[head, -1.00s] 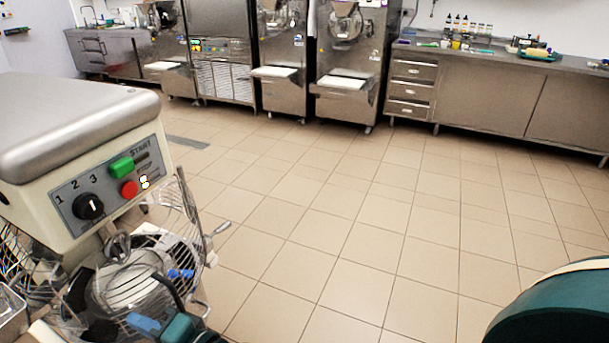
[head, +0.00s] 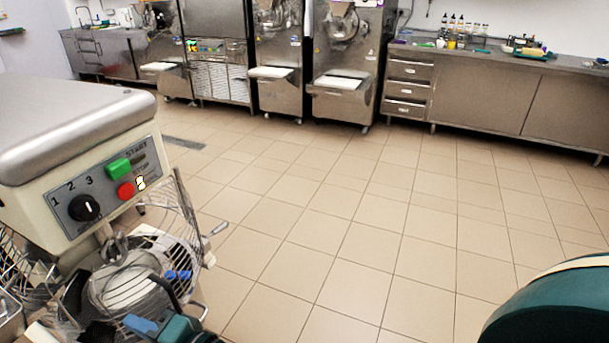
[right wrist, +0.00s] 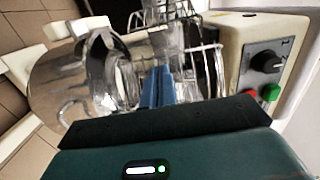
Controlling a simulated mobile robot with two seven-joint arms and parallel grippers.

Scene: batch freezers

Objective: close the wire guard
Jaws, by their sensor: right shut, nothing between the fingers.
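The wire guard (head: 180,232) is a curved cage of metal wires at the front of the cream mixer (head: 80,180), above its steel bowl (right wrist: 75,80). Its right side stands out from the machine, with a small lever (head: 219,229) on its edge. Guard wires also show in the right wrist view (right wrist: 205,38), beyond my fingers. My right gripper (head: 138,324) is low at the lower left, beside the bowl area. Its blue fingers (right wrist: 158,84) are together and hold nothing. I cannot tell whether they touch the guard. My left gripper is out of view.
The mixer's control panel (head: 107,187) has a black dial, a green button and a red button. Batch freezers (head: 345,65) and a steel counter (head: 475,90) line the far wall. The tiled floor (head: 360,220) between is clear.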

